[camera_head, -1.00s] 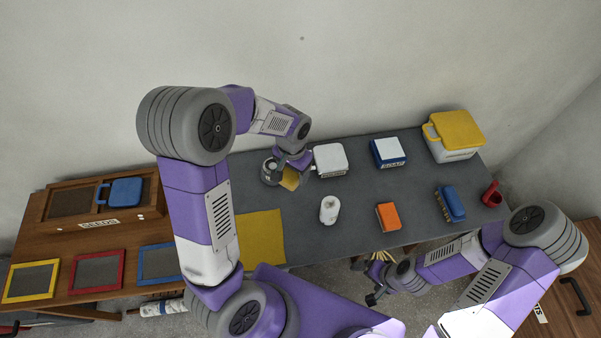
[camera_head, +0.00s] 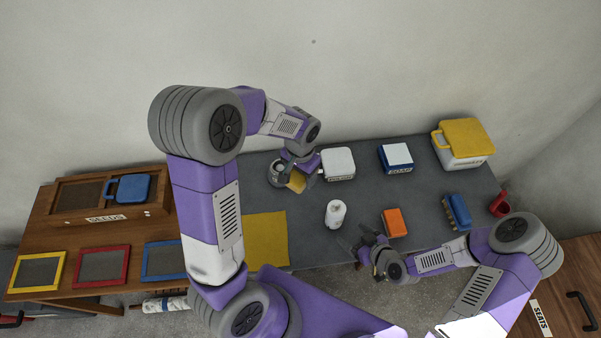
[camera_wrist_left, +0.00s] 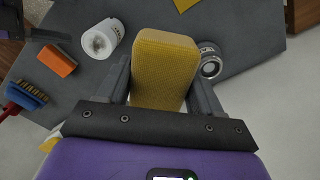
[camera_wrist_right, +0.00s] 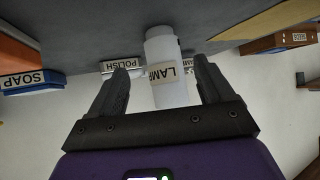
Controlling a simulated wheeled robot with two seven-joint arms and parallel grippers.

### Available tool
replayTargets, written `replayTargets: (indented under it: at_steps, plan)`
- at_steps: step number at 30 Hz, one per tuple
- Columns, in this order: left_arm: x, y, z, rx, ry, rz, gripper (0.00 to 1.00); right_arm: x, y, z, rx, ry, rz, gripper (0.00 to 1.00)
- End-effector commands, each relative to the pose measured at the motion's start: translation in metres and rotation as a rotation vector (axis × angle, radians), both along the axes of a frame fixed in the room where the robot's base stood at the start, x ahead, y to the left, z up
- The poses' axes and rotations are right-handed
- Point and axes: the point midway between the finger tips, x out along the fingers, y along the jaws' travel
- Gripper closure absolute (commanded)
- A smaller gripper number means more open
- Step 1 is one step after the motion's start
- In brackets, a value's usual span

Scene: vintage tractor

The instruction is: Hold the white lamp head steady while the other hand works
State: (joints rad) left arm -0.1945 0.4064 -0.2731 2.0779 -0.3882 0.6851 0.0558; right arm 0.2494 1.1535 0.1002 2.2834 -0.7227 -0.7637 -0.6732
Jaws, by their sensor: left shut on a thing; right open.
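The white lamp head (camera_head: 335,214) stands on the grey bench top, a white cylinder with a dark spot on top. The right wrist view shows it (camera_wrist_right: 168,88) with a "LAMP" label, lined up between my right fingertips. My right gripper (camera_head: 356,238) is open and empty, close to the lamp head on its front right; I cannot tell whether they touch. My left gripper (camera_head: 298,180) is shut on a yellow sponge (camera_wrist_left: 164,65) near the back of the bench. The lamp head also shows in the left wrist view (camera_wrist_left: 102,40), apart from the left fingers.
A round metal tin (camera_head: 278,174) is beside the left gripper. A white box (camera_head: 338,163), a blue soap box (camera_head: 395,157) and a yellow-lidded container (camera_head: 462,150) line the back. An orange block (camera_head: 394,222), blue brush (camera_head: 458,210) and yellow cloth (camera_head: 266,240) lie nearby.

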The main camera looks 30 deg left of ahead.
Motion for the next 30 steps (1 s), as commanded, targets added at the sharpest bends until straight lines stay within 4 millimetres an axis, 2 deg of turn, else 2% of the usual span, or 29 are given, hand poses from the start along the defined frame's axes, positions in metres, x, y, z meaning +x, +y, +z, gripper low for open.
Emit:
replayTargets:
  at_steps: [5,21,30]
  plan:
    - [0.000,0.000,0.000,0.000,0.000,0.000,0.59,0.005,0.010,0.000,0.009,-0.055,0.039,0.19]
    - [0.000,0.000,0.000,0.000,0.000,0.000,0.59,0.033,0.063,-0.042,0.009,-0.049,0.036,0.19]
    - [0.000,0.000,0.000,0.000,0.000,0.000,0.59,0.042,0.078,-0.054,0.008,-0.050,0.034,0.19]
